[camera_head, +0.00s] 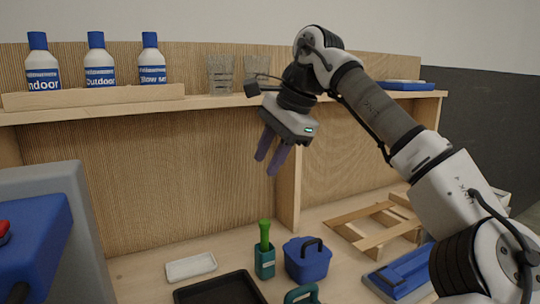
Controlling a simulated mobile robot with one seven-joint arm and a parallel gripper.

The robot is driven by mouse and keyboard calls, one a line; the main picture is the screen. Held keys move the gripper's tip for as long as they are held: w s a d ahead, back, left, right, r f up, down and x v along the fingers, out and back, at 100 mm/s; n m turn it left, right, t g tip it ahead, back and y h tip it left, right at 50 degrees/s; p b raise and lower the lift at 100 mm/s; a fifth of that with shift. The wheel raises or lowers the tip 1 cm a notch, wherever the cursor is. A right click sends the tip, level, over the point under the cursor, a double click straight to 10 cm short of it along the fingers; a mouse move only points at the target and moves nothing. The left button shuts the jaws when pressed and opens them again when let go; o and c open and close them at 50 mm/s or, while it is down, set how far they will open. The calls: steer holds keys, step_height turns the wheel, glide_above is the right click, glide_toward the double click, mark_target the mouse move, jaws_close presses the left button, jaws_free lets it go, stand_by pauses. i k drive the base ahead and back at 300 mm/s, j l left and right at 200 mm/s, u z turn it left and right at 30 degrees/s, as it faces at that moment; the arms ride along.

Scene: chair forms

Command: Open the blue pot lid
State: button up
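A blue pot (308,266) stands on the table at the bottom middle. Its blue lid (296,246) sits on top with a dark arched handle (313,243) standing up. My gripper (269,165) hangs in the air above and left of the pot, well clear of it. Its two purple fingers point down and are apart, with nothing visible between them.
A teal holder (265,264) with a green-handled tool stands just left of the pot. A teal handle (302,293) shows in front. A black tray (220,292), white dish (190,266), wooden rack (378,228) and blue case (400,272) surround it. A shelf (205,102) holds bottles and glasses.

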mark_target(305, 252)
steer(key=k+l, duration=0.3)
steer(key=k, duration=0.15)
steer(key=k+l, duration=0.25)
steer(key=k, duration=0.2)
